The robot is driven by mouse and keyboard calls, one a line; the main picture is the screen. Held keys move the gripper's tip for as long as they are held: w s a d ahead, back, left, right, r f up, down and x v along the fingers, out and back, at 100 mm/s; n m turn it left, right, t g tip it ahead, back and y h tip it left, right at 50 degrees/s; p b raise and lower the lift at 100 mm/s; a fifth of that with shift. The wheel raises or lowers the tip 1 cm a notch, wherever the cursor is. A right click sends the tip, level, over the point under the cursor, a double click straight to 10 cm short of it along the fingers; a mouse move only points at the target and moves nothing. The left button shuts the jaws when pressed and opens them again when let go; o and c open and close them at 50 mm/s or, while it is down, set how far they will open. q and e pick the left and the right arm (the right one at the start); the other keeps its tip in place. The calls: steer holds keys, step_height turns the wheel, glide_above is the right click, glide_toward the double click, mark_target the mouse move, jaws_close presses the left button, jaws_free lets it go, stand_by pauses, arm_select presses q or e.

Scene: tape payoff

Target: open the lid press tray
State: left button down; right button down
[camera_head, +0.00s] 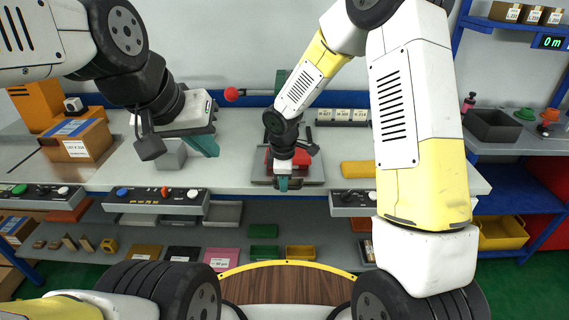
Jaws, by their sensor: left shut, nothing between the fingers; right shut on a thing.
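The lid press tray (318,173) is a flat grey plate on the bench in the middle of the head view, with a red part (303,158) on it. My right gripper (283,184) reaches down over the tray's front edge. Its teal fingers are shut there, apparently on the tray's front; the grip itself is hidden by the gripper. My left gripper (206,147) is shut and empty, above the bench to the left of the tray. A lever with a red ball (232,94) and a green post (281,80) show behind the tray.
A grey block (171,154) stands under my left gripper. A cardboard box (77,140) is at the left, a yellow roll (357,169) right of the tray. Control panels (155,195) line the bench front. My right arm hides part of the bench.

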steer(key=shift+s, duration=1.1)
steer(key=c, duration=1.5)
jaws_free()
steer(key=shift+r, duration=0.1)
steer(key=r, duration=0.2)
steer(key=s+r, duration=0.1)
steer(key=r, duration=0.4)
steer(key=shift+s+r, duration=0.2)
steer(key=shift+r, duration=0.1)
